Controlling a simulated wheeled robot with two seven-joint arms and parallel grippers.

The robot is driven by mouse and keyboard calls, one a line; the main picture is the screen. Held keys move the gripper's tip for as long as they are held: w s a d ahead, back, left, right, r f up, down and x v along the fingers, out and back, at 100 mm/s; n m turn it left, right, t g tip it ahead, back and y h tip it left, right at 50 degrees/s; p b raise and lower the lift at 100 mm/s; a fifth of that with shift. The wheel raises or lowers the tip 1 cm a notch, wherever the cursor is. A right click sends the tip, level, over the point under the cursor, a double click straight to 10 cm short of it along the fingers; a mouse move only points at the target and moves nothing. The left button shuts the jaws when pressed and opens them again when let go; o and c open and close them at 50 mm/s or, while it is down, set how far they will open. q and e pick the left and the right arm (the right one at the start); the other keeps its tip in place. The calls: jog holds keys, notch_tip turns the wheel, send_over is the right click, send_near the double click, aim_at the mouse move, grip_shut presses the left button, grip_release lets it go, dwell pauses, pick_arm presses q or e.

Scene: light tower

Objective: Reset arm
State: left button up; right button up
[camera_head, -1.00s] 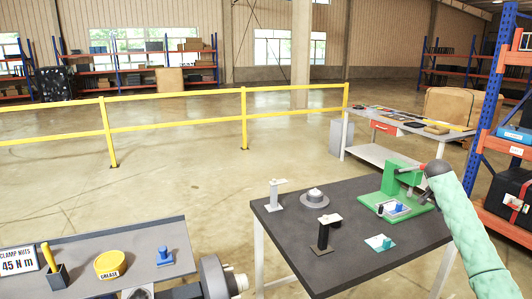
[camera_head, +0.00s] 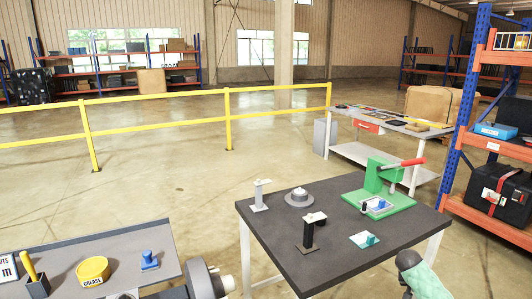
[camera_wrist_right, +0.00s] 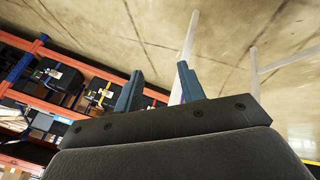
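My right gripper (camera_wrist_right: 158,88) shows in the right wrist view with its two fingers apart and nothing between them. In the head view my right arm (camera_head: 425,280) is at the lower right, beside the right edge of the dark table (camera_head: 330,235); its fingers are hard to make out there. My left arm (camera_head: 208,280) shows at the bottom, between the two tables. Its fingers are not visible. On the dark table stand a green press (camera_head: 378,195) with a red handle, a grey round part (camera_head: 299,197), a white-topped post (camera_head: 259,195) and a black post (camera_head: 309,232).
A teal block (camera_head: 366,240) lies on a pale plate at the dark table's front. The left grey table (camera_head: 125,262) holds a yellow grease tin (camera_head: 93,270) and a blue part (camera_head: 149,260). An orange and blue rack (camera_head: 460,140) stands at right.

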jog(key=s+a+f+n, duration=0.4)
jog(key=s+f, duration=0.6)
jog(key=s, duration=0.1)
jog(key=s+a+f+n+y, duration=0.1)
jog(key=s+a+f+n, duration=0.25)
jog(key=s, duration=0.75)
jog(key=s+a+f+n+y, duration=0.15)
jog(key=s+a+f, duration=0.35)
jog(key=s, duration=0.5)
jog(key=s+a+f+n, duration=0.3)
jog(key=s+a+f, duration=0.1)
jog(key=s, duration=0.7)
jog(key=s+a+f+m+y, duration=0.1)
jog(key=a+m+y, duration=0.1)
jog(key=a, duration=1.2)
jog(key=a+f+m+y, duration=0.1)
jog(key=a+f+y, duration=0.1)
jog(key=a, duration=1.2)
jog(key=shift+s+m+y, duration=0.35)
jog(key=shift+m+y, duration=0.05)
jog(key=shift+y, duration=0.15)
jog(key=shift+a, duration=0.1)
